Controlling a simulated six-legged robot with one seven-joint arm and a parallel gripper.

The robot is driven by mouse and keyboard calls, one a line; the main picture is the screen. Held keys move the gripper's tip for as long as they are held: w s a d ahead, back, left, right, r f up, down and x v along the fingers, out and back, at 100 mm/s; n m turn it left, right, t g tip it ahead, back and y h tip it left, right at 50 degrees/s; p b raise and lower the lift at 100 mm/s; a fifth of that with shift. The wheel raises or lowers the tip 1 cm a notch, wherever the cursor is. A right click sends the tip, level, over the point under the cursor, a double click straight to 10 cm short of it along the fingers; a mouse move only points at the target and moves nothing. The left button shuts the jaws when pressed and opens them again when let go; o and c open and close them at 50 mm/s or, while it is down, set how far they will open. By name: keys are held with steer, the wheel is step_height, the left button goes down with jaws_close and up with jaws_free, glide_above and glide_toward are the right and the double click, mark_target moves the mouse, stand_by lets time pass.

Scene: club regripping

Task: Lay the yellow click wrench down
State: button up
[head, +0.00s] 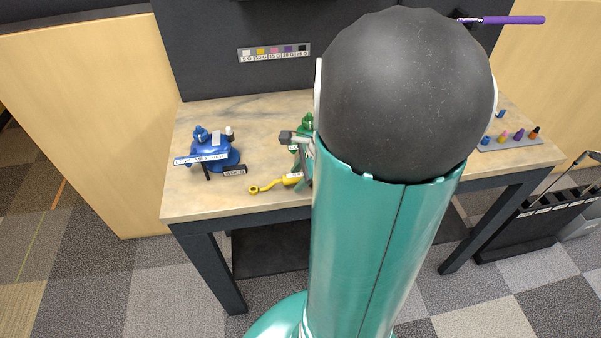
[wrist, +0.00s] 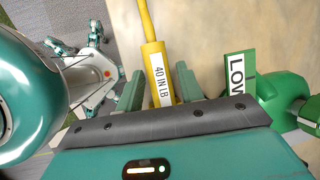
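The yellow click wrench (head: 267,187) lies at the front of the table in the head view, its ring end to the left. In the wrist view its yellow handle (wrist: 158,75), labelled "40 IN LB", runs between the two fingers of my gripper (wrist: 160,85). A narrow gap shows between the handle and the right finger; the left finger is close beside it. The fingers look open around the handle. In the head view my arm hides the wrench's right end and most of my gripper.
A green object (wrist: 285,100) is close to my gripper's right in the wrist view. The front-left table top (head: 205,203) is clear.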

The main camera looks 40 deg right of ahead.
steer(key=shift+o, duration=0.5)
steer(key=v, duration=1.4)
steer(key=a+r+n+h, duration=0.1)
steer(key=a+r+n, duration=0.1)
steer(key=a+n, duration=1)
steer(key=a+r+n+t+h, duration=0.1)
steer(key=a+r+n, duration=0.1)
steer(key=a+n, duration=1)
steer(key=shift+w+a, duration=0.25)
steer(key=shift+a, duration=0.5)
steer(key=shift+d, duration=0.1)
